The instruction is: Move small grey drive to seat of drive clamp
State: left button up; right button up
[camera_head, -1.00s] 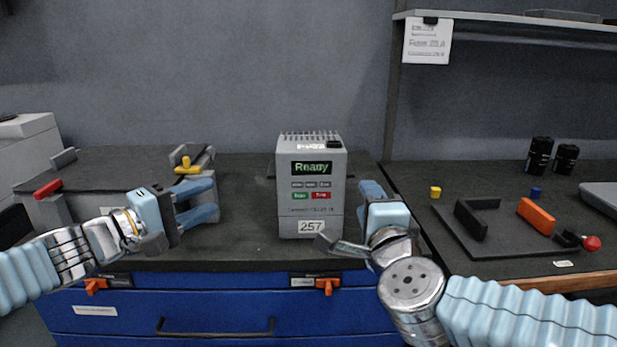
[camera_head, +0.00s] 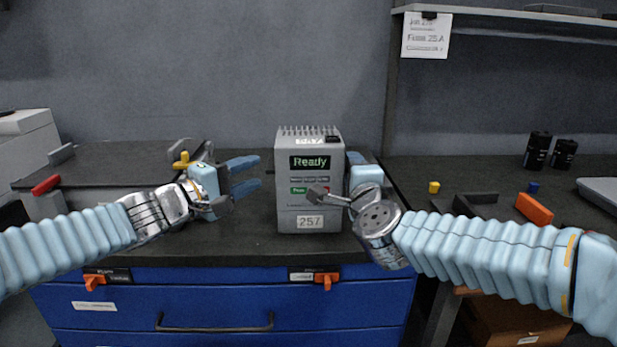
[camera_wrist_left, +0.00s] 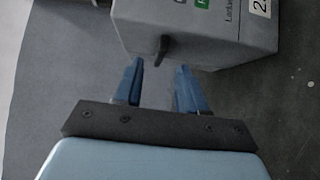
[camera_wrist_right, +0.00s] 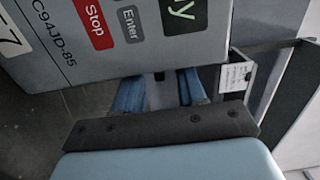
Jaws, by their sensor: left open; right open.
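The small grey drive (camera_head: 310,205) stands upright on the dark bench top, with a green "Ready" display and a "257" label. My left gripper (camera_head: 252,174) is open just left of it, its blue fingers pointing at its side without touching. In the left wrist view the drive (camera_wrist_left: 215,50) lies just beyond the fingertips (camera_wrist_left: 160,68). My right gripper (camera_head: 352,160) is at the drive's right side, partly hidden by its own wrist. In the right wrist view its open fingers (camera_wrist_right: 160,85) are close to the drive (camera_wrist_right: 130,35); contact cannot be told. The left bench fixture with a yellow handle (camera_head: 183,160) may be the drive clamp.
A red-handled part (camera_head: 46,185) lies at the left. Blue drawers (camera_head: 220,298) are below the front edge. The bench behind the left gripper is partly clear.

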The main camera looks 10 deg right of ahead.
jog(key=shift+w+d, duration=0.1)
jog(key=shift+w, duration=1.5)
pick_arm(q)
jog(key=x, duration=0.3)
jog(key=shift+w+d, duration=0.1)
grip_shut()
pick_arm(e)
grip_shut()
pick_arm(q)
jog(key=shift+f, duration=0.1)
pick_arm(e)
jog(key=shift+f, duration=0.1)
